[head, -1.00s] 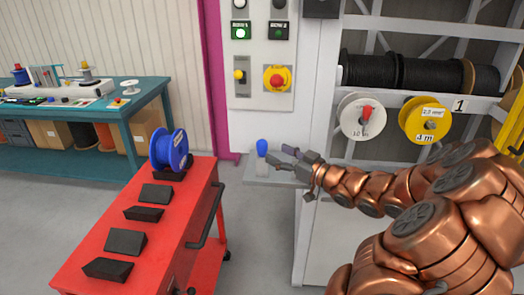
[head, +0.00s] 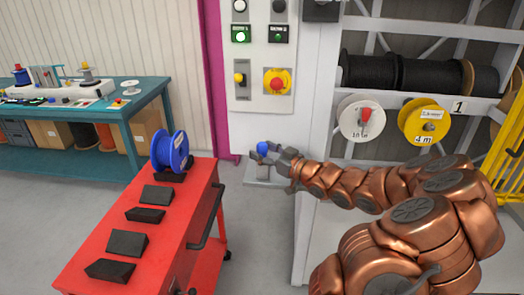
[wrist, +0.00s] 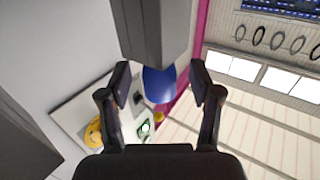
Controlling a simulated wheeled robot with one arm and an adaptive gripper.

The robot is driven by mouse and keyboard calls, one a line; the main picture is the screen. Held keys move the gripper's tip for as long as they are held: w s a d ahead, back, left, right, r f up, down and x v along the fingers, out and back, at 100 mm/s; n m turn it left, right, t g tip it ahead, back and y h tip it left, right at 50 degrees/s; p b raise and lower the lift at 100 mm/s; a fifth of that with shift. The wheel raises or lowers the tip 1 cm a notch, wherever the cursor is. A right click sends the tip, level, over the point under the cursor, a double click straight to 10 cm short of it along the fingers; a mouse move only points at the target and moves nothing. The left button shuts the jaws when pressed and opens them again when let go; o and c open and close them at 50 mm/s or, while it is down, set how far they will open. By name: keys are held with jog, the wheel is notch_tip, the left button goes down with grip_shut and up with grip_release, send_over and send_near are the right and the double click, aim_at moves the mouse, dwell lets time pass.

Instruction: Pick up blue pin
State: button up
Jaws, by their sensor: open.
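The blue pin (head: 262,147) stands on a small grey shelf (head: 262,184) on the front of the control panel, and its rounded blue top shows in the head view. My gripper (head: 265,152) is at the pin from the right, with its fingers open around or beside the blue top. In the wrist view the blue pin (wrist: 158,84) lies between the two fingertips of my gripper (wrist: 158,82). A dark grey block-like part hides some of it there. I cannot tell whether a finger touches the pin.
A control panel (head: 258,110) with buttons and a red knob is just behind. A red cart (head: 185,215) with a blue reel (head: 169,150) and black wedges stands left. A rack (head: 400,90) with cable reels is right. Grey floor is open between cart and rack.

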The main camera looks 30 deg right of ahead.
jog(key=shift+w+a, duration=0.1)
jog(key=shift+w, duration=0.25)
grip_shut()
dwell(0.4)
jog(key=shift+r, duration=0.1)
notch_tip(320, 180, up, 18)
dwell(0.6)
